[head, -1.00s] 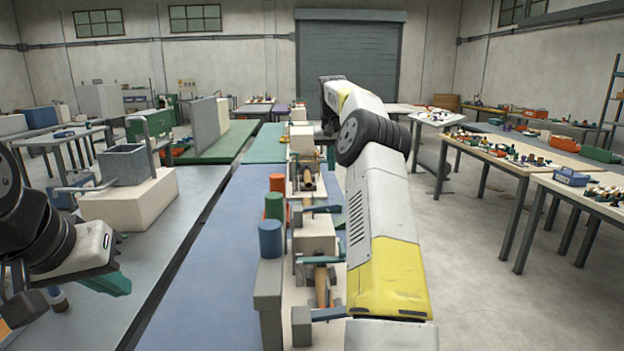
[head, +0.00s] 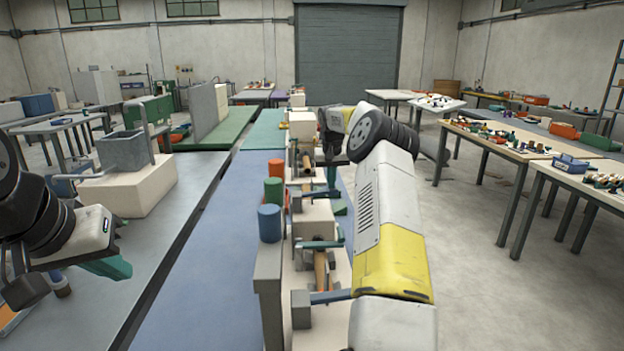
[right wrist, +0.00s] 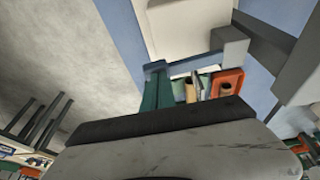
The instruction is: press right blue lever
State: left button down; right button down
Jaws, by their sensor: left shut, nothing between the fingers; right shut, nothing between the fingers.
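The spiral winder (head: 318,215) runs along the right edge of the blue bench, with levers projecting to the right. The near blue lever (head: 330,296) is in full view in the head view. A farther blue lever (head: 318,192) shows partly beside my right gripper (head: 334,188). My right gripper is shut and empty, pointing down with its teal fingers at that lever's outer end. In the right wrist view the fingers (right wrist: 157,85) overlap the end of a blue-grey lever (right wrist: 195,63); I cannot tell whether they touch. My left gripper (head: 112,268) is shut and empty at left.
A teal lever (head: 320,244) sits between the blue ones. Blue (head: 270,222), green and orange cylinders stand along the winder's left side. A grey bin (head: 124,152) on a pale block stands on the left bench. The floor to the right is clear up to the tables.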

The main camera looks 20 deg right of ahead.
aim_at(335, 191)
jog(key=shift+d+f, duration=0.2)
jog(key=shift+f, duration=0.1)
jog(key=f+y, duration=0.2)
jog(key=f, duration=0.1)
jog(key=shift+s+d+f, duration=0.15)
jog(key=shift+s+d, duration=0.05)
jog(key=shift+d, duration=0.2)
jog(key=shift+f, duration=0.25)
jog(key=shift+s, duration=0.1)
jog(key=v, duration=0.8)
jog(key=shift+r+t, duration=0.25)
jog(key=shift+t, duration=0.05)
